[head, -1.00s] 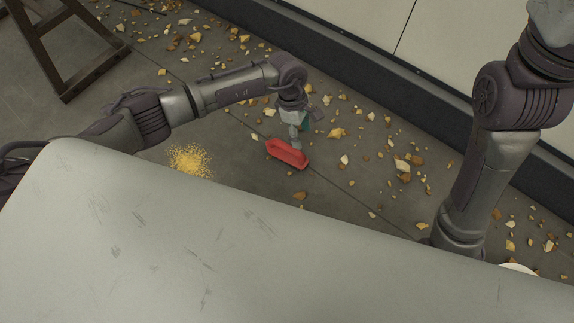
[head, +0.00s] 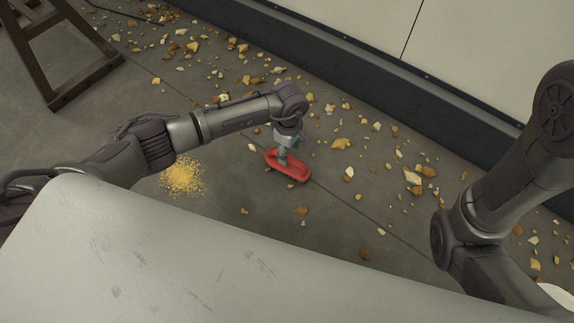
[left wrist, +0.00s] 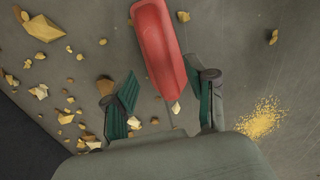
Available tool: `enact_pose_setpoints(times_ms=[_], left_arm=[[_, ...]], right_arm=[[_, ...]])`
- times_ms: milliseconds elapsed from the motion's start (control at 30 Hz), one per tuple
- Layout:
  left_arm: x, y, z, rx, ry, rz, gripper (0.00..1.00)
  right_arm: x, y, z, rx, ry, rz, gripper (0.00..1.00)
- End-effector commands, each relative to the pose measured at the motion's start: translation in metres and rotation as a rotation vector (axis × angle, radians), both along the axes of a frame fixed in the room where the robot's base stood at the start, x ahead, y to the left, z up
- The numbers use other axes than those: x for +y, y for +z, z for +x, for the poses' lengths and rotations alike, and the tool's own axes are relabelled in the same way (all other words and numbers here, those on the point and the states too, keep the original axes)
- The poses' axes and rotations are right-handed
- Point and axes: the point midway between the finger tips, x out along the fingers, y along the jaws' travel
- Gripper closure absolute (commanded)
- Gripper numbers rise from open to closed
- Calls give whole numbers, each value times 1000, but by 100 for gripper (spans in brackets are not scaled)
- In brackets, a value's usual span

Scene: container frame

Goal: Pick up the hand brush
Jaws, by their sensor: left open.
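A red, elongated, round-ended object (head: 292,171), apparently the hand brush, lies on the concrete floor. No bristles show. My left gripper (head: 284,156) is just above it, pointing down, and hides part of it in the head view. In the left wrist view its two green-padded fingers (left wrist: 160,90) are spread apart, one to each side of the brush's near end. The gripper holds nothing. My right gripper is out of view.
A yellow granule pile (head: 184,176) lies left of the brush. Many yellow-brown chips (head: 413,178) are scattered over the floor. A dark kerb (head: 350,65) runs along the pale wall. A dark trestle leg (head: 80,45) stands at upper left. Floor around the brush is mostly clear.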

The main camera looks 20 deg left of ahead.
Motion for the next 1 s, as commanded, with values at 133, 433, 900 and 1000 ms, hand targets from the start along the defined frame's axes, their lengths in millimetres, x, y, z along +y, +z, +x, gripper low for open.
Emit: enact_pose_setpoints(times_ms=[133, 433, 900, 1000], left_arm=[[-1, -27, -3, 3, 0, 0, 44], [-1, -46, -2, 2, 1, 1, 44], [-1, -45, -2, 2, 1, 1, 100], [-1, -45, -1, 1, 1, -1, 100]], right_arm=[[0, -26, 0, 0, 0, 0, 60], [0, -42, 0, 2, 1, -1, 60], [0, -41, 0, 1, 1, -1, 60], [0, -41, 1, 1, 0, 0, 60]])
